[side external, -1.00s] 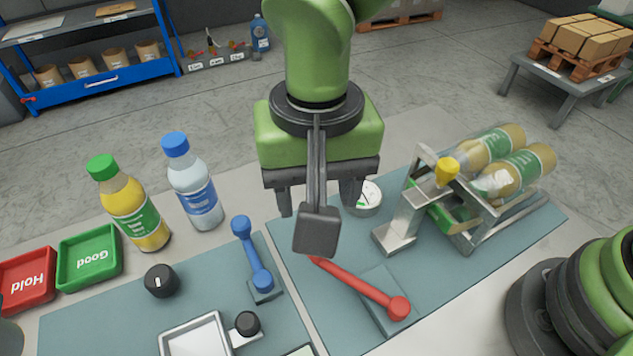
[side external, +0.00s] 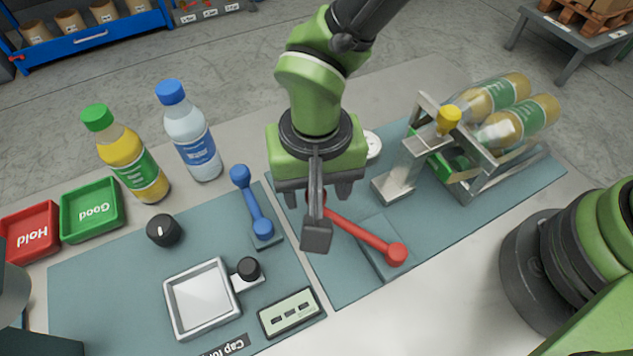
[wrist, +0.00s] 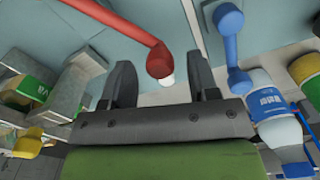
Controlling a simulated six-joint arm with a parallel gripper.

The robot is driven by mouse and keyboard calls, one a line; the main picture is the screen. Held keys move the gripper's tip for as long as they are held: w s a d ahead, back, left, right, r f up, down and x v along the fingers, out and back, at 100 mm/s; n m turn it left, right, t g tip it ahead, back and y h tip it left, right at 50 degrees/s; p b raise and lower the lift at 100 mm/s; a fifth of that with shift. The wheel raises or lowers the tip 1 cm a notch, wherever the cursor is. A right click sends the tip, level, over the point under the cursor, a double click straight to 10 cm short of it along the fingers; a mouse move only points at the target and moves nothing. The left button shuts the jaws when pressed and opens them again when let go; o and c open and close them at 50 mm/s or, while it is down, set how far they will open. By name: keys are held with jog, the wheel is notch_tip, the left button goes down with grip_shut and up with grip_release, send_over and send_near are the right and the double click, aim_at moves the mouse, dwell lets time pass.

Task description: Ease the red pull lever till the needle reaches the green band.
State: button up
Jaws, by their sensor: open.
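The red pull lever (side external: 365,237) runs from its round pivot on the right up to its free end at my gripper. In the wrist view its red knob (wrist: 159,60) lies between my two fingers, with a gap on each side. My gripper (side external: 322,198) is open over that end, and its fingers stand apart in the wrist view (wrist: 160,70). The white round gauge (side external: 373,144) is partly hidden behind my gripper. Its needle and green band cannot be made out.
The blue lever (side external: 250,205) stands close left of my gripper. Bottles, a black knob (side external: 164,230) and a square metal tray (side external: 169,303) lie further left. A metal frame with bottles (side external: 470,180) stands to the right. The mat's front right is clear.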

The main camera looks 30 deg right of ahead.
jog(key=shift+f, duration=0.4)
grip_shut()
jog(key=shift+s+a+n, duration=0.2)
jog(key=shift+a+n, duration=0.1)
grip_release()
notch_tip(320, 180, up, 10)
dwell(0.4)
dwell(0.5)
